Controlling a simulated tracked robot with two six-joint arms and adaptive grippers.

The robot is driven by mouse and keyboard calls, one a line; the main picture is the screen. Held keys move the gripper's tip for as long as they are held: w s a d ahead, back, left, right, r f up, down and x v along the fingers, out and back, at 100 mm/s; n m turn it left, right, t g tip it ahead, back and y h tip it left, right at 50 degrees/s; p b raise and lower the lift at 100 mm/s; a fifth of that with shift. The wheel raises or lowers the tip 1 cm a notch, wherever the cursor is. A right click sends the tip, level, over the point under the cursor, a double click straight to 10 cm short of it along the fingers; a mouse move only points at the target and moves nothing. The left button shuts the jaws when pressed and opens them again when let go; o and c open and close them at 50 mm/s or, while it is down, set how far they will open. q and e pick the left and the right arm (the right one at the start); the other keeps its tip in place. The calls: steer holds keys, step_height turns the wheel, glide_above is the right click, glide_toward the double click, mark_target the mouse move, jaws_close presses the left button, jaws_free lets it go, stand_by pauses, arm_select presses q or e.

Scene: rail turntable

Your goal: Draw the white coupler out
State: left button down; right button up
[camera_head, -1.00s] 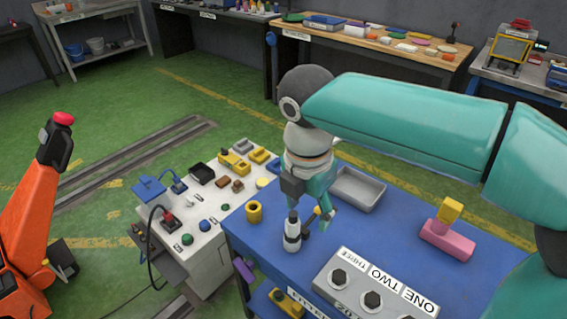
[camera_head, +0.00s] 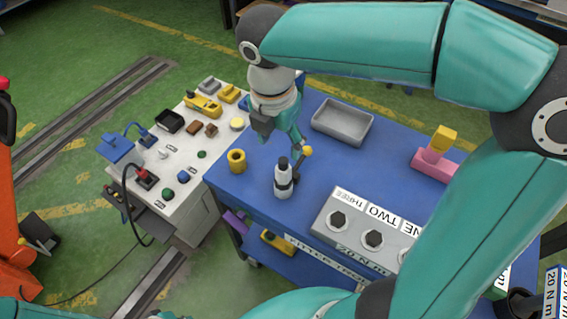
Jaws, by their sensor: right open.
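The white coupler (camera_head: 283,188) is a small upright white cylinder with a black band and a dark top, standing on the blue table (camera_head: 243,191). A dark lever with a yellow ball knob (camera_head: 307,151) slants up at its right side. My right gripper (camera_head: 296,146) hangs above and just behind the coupler, close to the knob, and is open. Its fingers are small and partly overlap each other; whether they touch the knob I cannot tell. My left gripper is not in view.
A yellow cup (camera_head: 237,161) stands left of the coupler, and a grey tray (camera_head: 342,124) lies behind it to the right. A pink block (camera_head: 433,165) sits further right. A white side bench (camera_head: 190,209) holds several small parts.

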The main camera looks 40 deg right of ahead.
mark_target(284, 167)
steer(key=f, duration=0.6)
steer(key=d+f, duration=0.1)
steer(key=f, duration=0.3)
steer(key=shift+w+d+b, duration=0.1)
steer(key=shift+w+b, duration=0.05)
steer(key=shift+b, duration=0.2)
jaws_close()
